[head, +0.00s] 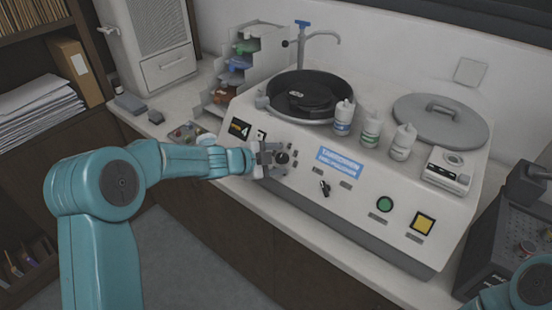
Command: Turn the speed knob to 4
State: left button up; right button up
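The grey-white polishing machine (300,173) stands on the counter, with a sloped front panel. A round black knob (282,158) is on the panel's left part, and a second black knob (325,188) with a pointer shape is further right. Which one is the speed knob, and any scale marks, are too small to read. My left gripper (275,158) is at the round knob, its fingers apart above and below the knob's left side. I cannot tell whether they touch it. Part of the panel behind the gripper is hidden. My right gripper is not in view.
A green button (384,204) and a yellow button (423,223) are on the right. Several white bottles (371,128), a round lid (440,120) and a black wheel (304,96) are on top. A dark device (505,235) stands at right.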

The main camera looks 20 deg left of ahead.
pick_arm(q)
jog(key=p+v, duration=0.1)
jog(key=v, duration=1.5)
jog(key=shift+s, duration=0.15)
